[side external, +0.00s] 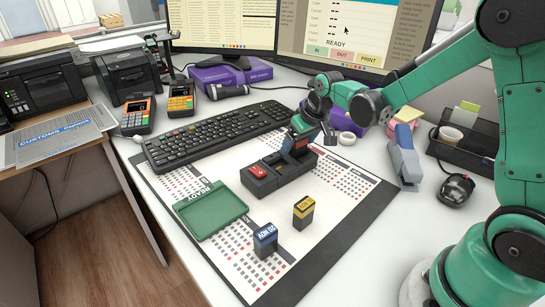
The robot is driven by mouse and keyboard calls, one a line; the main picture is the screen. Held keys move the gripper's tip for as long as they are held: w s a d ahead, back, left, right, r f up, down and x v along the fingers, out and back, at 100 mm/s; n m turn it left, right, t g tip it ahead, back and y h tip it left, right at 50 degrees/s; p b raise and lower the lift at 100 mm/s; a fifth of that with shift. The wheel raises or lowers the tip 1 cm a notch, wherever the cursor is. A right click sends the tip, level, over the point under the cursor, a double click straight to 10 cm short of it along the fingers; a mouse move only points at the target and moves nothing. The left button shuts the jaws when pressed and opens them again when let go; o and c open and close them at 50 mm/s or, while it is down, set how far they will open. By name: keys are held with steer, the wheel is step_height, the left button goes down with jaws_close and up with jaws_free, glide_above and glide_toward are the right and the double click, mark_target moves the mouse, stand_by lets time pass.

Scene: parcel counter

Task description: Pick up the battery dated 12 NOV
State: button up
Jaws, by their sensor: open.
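A black charger (262,186) sits on the calendar mat. A red-topped battery (258,172) stands in its left part. I cannot read the dates on the other batteries.
A green tray marked READY (211,211) lies left on the calendar mat (335,225). A keyboard (213,134) is behind it. A stapler (404,160), mouse (456,188) and black organiser (466,143) are at right. The mat's right front is clear.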

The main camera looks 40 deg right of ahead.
steer(key=shift+f, duration=0.2)
jaws_close()
steer(key=shift+r, duration=0.2)
